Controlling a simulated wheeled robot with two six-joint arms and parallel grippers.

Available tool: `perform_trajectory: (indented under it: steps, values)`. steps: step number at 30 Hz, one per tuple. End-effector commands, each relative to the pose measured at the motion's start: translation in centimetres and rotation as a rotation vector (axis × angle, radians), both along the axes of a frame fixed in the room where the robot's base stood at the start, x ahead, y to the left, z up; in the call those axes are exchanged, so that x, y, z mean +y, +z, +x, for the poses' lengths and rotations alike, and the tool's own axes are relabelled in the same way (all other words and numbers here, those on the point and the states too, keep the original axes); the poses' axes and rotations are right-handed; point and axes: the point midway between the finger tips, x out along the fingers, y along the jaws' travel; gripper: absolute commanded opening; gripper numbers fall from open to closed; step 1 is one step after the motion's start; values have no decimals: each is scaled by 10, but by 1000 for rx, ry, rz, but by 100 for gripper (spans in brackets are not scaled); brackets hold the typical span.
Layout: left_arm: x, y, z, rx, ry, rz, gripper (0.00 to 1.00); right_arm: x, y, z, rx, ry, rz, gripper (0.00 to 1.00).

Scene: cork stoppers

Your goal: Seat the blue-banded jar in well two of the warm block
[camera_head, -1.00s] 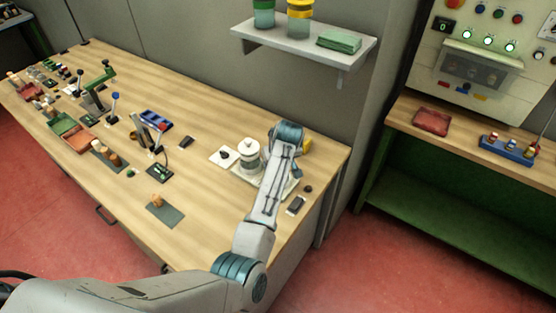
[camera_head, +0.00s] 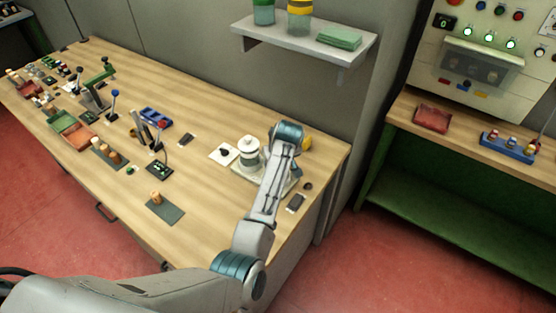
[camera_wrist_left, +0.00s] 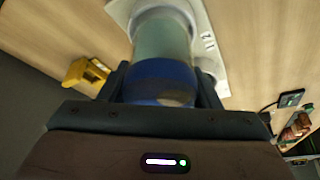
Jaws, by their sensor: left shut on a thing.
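In the left wrist view, the blue-banded jar (camera_wrist_left: 165,45) has a pale grey-green body and a wide blue band at its near end. My left gripper (camera_wrist_left: 162,83) is shut on it around the blue band, one dark finger on each side. The jar's far end lies over a white plate (camera_wrist_left: 222,72) with small dark marks; whether it touches is not clear. In the head view my arm hides the gripper and the jar. I cannot tell for sure which object is the warm block. My right gripper is not in view.
A white lidded pot (camera_head: 249,157) stands close left of my arm. A yellow object (camera_head: 306,144) is behind it; it also shows in the left wrist view (camera_wrist_left: 87,72). A dark mat (camera_head: 172,212) with a cork lies left. A blue rack (camera_head: 506,150) stands on the right bench.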

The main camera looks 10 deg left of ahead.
Motion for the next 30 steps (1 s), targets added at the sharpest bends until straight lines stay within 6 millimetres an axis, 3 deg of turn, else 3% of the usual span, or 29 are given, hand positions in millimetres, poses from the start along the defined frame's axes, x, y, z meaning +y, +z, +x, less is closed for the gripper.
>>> perform_trajectory:
  steps: [30]
  values:
    - [0,-17,0,-1,0,1,24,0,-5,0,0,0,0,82]
